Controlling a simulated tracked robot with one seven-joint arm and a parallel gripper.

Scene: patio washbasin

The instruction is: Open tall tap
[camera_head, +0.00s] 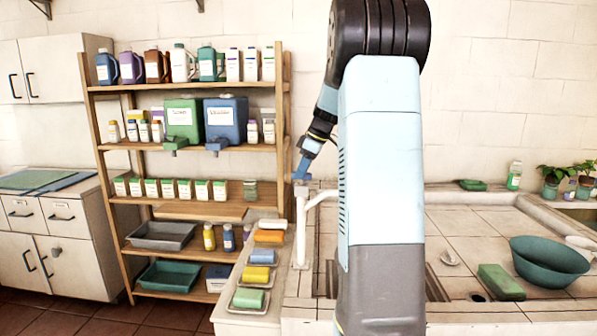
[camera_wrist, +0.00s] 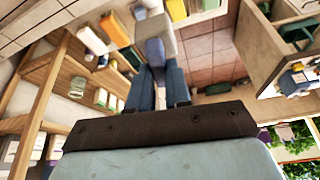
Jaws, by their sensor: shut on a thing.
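The tall tap (camera_head: 301,228) is a pale upright post with a side spout, standing at the left edge of the tiled washbasin counter. My gripper (camera_head: 302,172) reaches down to the top of the tap from behind my light blue arm link. Its blue fingers are shut at the tap's top, on the tap handle. In the wrist view my gripper (camera_wrist: 155,72) has its fingers close together around the small blue-grey handle (camera_wrist: 154,48). The pale top of the tap (camera_wrist: 154,28) shows just past it. The fingers hide much of the handle, so its exact angle is unclear.
A wooden shelf (camera_head: 215,146) with bottles and canisters stands behind and left of the tap. On the right are a green bowl (camera_head: 548,262) and a green sponge block (camera_head: 501,282).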

